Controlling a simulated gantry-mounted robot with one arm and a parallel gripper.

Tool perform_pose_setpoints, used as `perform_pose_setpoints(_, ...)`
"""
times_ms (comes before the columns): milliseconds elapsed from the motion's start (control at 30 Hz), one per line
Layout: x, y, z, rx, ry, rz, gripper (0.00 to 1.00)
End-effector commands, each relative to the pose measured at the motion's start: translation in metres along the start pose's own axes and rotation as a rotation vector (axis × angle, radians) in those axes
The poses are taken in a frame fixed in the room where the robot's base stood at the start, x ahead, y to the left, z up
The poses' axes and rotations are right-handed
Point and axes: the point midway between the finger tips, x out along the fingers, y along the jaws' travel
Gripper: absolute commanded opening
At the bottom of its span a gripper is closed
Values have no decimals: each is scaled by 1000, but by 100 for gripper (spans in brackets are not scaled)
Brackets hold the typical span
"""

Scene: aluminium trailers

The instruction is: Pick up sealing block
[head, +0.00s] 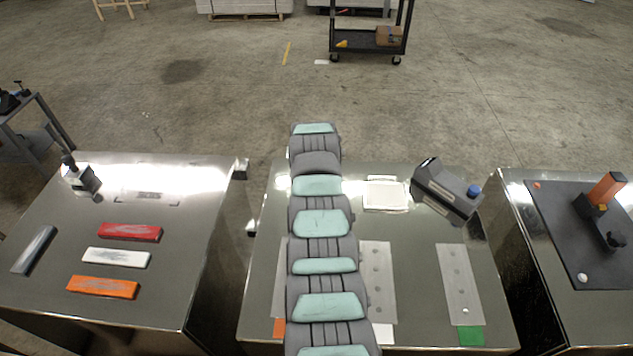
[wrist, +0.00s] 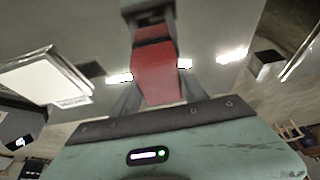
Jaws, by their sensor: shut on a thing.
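In the wrist view my gripper (wrist: 155,40) is shut on a red block (wrist: 156,75), with grey finger parts on both sides of it. A dark part covers the block's far end. The head view shows my arm but not my gripper. On the left table in the head view, a red block (head: 130,232), a white block (head: 117,258), an orange block (head: 103,287) and a dark grey block (head: 34,249) lie flat and apart. I cannot tell which block is the sealing block.
The left table (head: 160,300) also bears a small white device with a black top (head: 82,180). The middle table (head: 410,300) holds perforated plates (head: 459,285), a white square tray (head: 385,195) and a dark device with a blue knob (head: 447,190). A black mat (head: 560,230) lies right.

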Motion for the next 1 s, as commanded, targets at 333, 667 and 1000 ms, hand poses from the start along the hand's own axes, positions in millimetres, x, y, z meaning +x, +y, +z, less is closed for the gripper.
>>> perform_pose_setpoints(333, -16, 0, -8, 1, 4, 0, 1)
perform_pose_setpoints(667, -106, 0, -45, 0, 6, 0, 1)
perform_pose_setpoints(1000, -170, -3, -70, -2, 0, -2, 1)
